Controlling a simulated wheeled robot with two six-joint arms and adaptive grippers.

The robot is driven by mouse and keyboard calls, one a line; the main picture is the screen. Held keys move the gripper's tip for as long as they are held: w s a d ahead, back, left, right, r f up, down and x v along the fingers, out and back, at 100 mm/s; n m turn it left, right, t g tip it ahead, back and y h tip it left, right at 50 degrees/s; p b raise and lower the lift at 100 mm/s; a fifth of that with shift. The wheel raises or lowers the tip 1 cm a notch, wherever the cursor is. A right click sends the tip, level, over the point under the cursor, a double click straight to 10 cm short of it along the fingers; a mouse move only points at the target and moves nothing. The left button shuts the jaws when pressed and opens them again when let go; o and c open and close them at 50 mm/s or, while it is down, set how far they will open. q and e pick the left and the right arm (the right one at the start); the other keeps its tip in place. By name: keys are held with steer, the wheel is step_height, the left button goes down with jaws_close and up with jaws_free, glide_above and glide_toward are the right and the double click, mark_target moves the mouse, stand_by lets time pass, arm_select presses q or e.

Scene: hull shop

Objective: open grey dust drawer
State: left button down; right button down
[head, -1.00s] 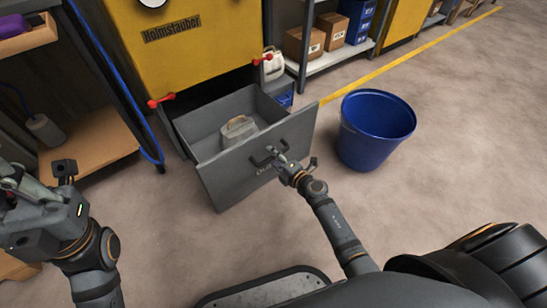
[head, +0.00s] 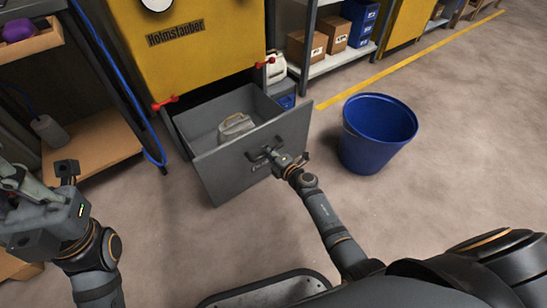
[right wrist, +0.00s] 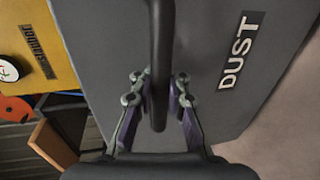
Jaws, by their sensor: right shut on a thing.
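The grey dust drawer (head: 222,170) stands well out of the lower part of the yellow cabinet (head: 200,65). A pale, blocky object with a handle (head: 236,126) lies inside it. My right gripper (head: 274,158) is shut on the dark bar handle (right wrist: 159,60) of the drawer front. In the right wrist view its fingers (right wrist: 158,108) sit on both sides of the bar, beside the "DUST" label (right wrist: 238,52). My left gripper (head: 45,195) is at the left edge, away from the drawer; its jaw gap is unclear.
A blue bucket (head: 378,135) stands on the floor right of the drawer. A shelf (head: 340,62) with boxes is behind it. A workbench with a wooden lower shelf (head: 95,140) and a blue hose (head: 120,85) is at the left. Floor before the drawer is clear.

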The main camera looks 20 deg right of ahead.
steer(key=shift+w+a, duration=0.15)
steer(key=shift+w, duration=0.35)
steer(key=shift+r, duration=0.1)
steer(key=c, duration=1.3)
jaws_free()
steer(key=v, duration=1.2)
